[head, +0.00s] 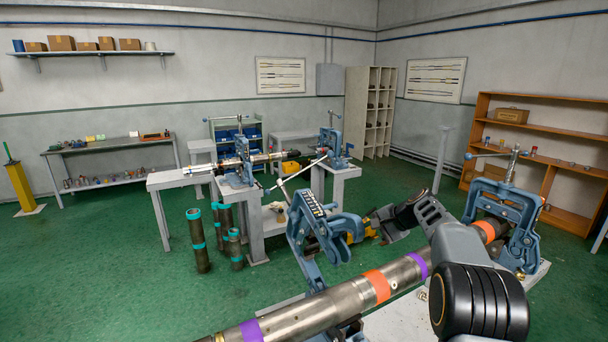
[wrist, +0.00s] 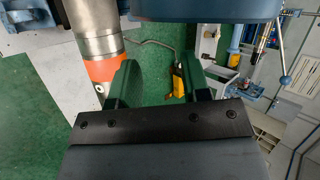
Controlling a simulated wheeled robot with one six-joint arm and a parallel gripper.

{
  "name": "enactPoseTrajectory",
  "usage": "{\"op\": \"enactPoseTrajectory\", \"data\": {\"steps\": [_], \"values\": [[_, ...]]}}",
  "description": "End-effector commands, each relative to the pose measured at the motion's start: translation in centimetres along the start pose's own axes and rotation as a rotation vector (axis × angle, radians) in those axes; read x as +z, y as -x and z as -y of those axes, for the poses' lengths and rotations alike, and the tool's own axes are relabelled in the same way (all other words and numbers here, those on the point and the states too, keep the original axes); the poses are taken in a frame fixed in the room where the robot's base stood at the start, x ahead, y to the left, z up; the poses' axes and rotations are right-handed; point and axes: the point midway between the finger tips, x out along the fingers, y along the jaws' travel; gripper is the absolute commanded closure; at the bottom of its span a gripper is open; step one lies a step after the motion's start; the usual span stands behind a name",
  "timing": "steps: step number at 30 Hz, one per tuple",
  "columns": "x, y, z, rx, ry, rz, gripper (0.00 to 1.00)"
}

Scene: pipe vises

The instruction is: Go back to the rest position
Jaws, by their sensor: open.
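My gripper (wrist: 165,82) shows in the wrist view, its two green fingers apart with nothing visible between them. A steel pipe (wrist: 100,40) with an orange band is beside the left finger; I cannot tell whether they touch. In the head view the long pipe (head: 330,305), with purple and orange bands, lies across the near foreground. A blue vise (head: 510,220) stands around its far right part. Another blue vise frame (head: 305,235) leans tilted beside its middle. My arm reaches in from the lower right; the fingers are not clear in the head view.
A second work stand with blue vises (head: 238,170) and a pipe stands behind. Several upright pipes (head: 197,245) stand on the green floor. A grey bench (head: 105,145) is at the left wall and an orange shelf (head: 540,125) at the right.

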Motion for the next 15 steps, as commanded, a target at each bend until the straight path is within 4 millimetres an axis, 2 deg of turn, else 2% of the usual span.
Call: {"op": "enactPoseTrajectory", "data": {"steps": [8, 11, 15], "values": [[2.5, 0.2, -5.6, 0.185, 0.108, -0.034, 0.57], [4.5, 0.8, -7.5, 0.264, 0.178, -0.042, 0.57], [9.1, 2.7, -10.7, 0.395, 0.327, -0.054, 0.57]]}}
